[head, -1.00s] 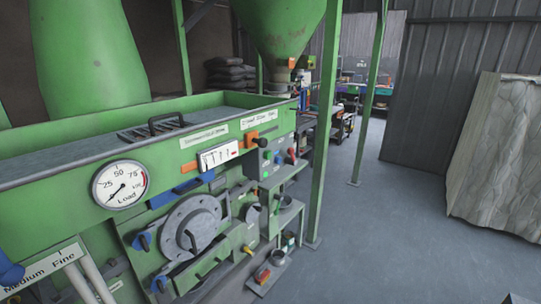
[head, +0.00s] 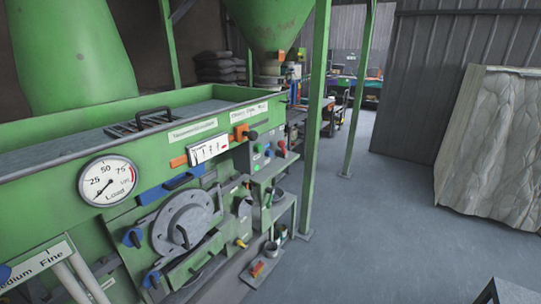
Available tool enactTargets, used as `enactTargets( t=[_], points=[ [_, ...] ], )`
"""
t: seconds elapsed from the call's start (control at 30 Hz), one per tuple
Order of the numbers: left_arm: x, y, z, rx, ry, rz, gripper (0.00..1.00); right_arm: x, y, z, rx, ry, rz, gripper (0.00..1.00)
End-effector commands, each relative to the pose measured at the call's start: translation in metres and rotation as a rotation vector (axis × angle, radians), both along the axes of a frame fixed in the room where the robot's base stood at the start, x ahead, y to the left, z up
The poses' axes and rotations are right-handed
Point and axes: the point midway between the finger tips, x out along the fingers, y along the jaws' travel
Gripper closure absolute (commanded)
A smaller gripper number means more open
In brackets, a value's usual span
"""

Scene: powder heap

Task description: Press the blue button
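A grey control panel (head: 264,163) with small buttons is on the right end of the green machine (head: 215,130). A green button (head: 257,148) and a red knob (head: 281,148) show on it. A small spot between them may be the blue button, but it is too small to be sure of its colour. Larger blue handles and knobs, such as the blue lever (head: 171,186), are on the machine's front. Neither of my grippers is in view.
A green post (head: 316,120) stands just right of the panel. Small grey shelves (head: 277,205) stick out below it. A pale stone-like slab (head: 488,140) leans at the right. The grey floor (head: 370,240) between is clear.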

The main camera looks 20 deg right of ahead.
Motion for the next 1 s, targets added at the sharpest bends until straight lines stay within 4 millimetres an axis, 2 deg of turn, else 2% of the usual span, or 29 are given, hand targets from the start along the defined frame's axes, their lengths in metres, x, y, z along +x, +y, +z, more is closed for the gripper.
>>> enactTargets(
  t=[0.23, 0.63, 1.0],
  points=[
    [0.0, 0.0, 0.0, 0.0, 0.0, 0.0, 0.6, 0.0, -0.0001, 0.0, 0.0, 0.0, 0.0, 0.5],
    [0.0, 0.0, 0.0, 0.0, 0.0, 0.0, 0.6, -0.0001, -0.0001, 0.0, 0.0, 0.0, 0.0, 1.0],
    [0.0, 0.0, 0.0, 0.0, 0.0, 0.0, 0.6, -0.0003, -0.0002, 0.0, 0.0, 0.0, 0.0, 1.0]
  ],
)
